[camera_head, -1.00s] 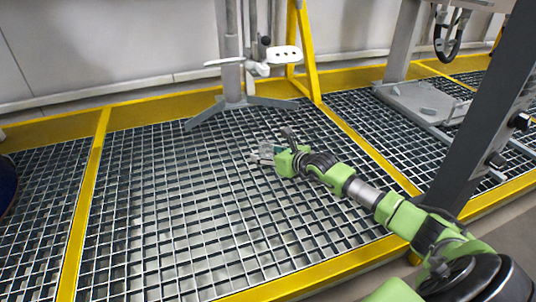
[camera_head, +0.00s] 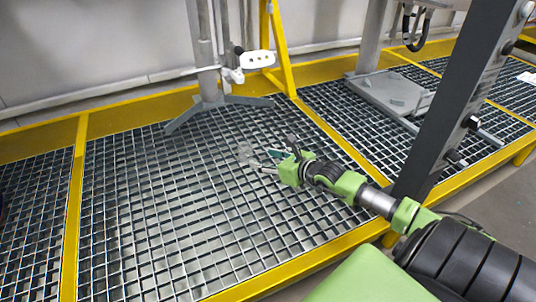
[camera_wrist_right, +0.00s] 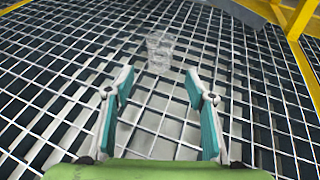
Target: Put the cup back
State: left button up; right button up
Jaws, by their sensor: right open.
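A clear, see-through cup (camera_wrist_right: 160,50) stands on the metal grating just beyond my right fingertips in the right wrist view. In the head view the cup (camera_head: 245,152) is faint against the grating, just left of the gripper. My right gripper (camera_head: 262,160) is open and empty. In the right wrist view its two teal-padded fingers (camera_wrist_right: 158,85) are spread wide, with bare grating between them and a small gap to the cup. My left gripper is not in view.
The grating platform (camera_head: 150,220) has yellow edge beams. A grey stand (camera_head: 208,85) with splayed feet is behind the cup. A dark upright post (camera_head: 470,100) stands close to my right arm. The grating left of the cup is clear.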

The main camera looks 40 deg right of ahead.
jog(key=shift+s+r, duration=0.2)
jog(key=shift+s, duration=0.25)
